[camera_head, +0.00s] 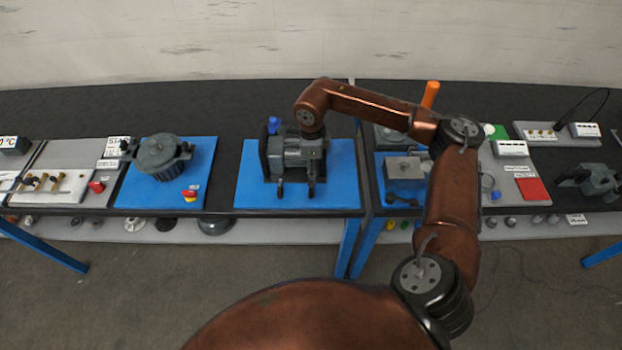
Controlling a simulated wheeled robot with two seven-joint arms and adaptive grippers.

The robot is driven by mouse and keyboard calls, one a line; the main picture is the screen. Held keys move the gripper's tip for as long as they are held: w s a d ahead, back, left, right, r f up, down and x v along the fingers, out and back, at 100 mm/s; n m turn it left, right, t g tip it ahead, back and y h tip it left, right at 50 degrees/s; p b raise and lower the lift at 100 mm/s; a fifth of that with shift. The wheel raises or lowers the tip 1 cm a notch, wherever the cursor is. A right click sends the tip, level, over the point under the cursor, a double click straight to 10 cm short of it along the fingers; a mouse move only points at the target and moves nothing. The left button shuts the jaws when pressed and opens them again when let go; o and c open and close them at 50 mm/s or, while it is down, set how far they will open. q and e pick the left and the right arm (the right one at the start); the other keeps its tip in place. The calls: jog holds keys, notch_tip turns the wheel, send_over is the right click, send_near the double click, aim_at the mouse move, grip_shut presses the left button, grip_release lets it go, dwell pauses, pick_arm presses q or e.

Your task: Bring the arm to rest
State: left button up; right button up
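My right arm (455,200), copper-coloured, comes up from the bottom, bends at the upper right and reaches left over the table. Its wrist end (309,112) is above a grey machine (292,152) on the middle blue mat (345,185). The machine has a dark round plate at its left, a blue cap on top and two short prongs at the front. My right gripper (311,132) is dark and blends with the machine below the wrist; its fingers cannot be made out. I cannot tell whether it touches the machine. My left gripper is not in view.
A grey motor-like unit (158,157) and a red-and-yellow button (190,195) are on the left blue mat (137,193). An orange upright piece (430,95) and a grey box (404,170) are near my forearm. A red square (531,189) lies farther right. The dark back strip is mostly clear.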

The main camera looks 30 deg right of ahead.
jog(key=shift+r, duration=0.65)
